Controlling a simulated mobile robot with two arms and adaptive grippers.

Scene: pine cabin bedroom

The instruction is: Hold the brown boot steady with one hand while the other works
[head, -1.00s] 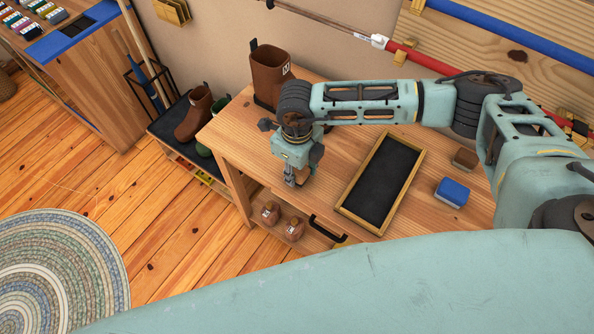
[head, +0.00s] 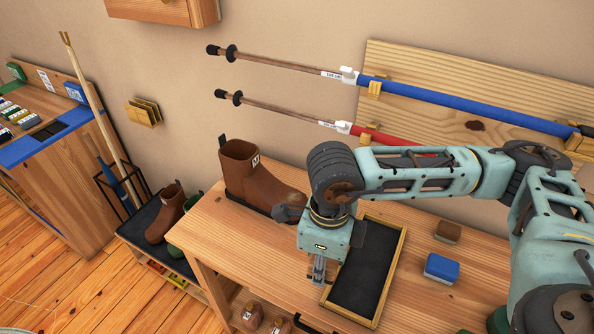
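The brown boot (head: 247,180) stands upright on the wooden bench (head: 235,243), with its shaft at the left and its toe pointing right. A small pale label is on its shaft. The end of the toe is partly behind my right arm. My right gripper (head: 318,270) points down over the bench, in front of the toe and apart from the boot, by the left edge of the dark tray. Its fingers look close together, but whether they are shut or hold anything is unclear. My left gripper is not in view.
The wood-framed dark tray (head: 398,262) lies right of my gripper. A blue block (head: 442,268) and a brown block (head: 448,231) sit beyond it. Other brown boots (head: 166,216) stand on a low rack at left. Poles (head: 285,105) hang on the wall.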

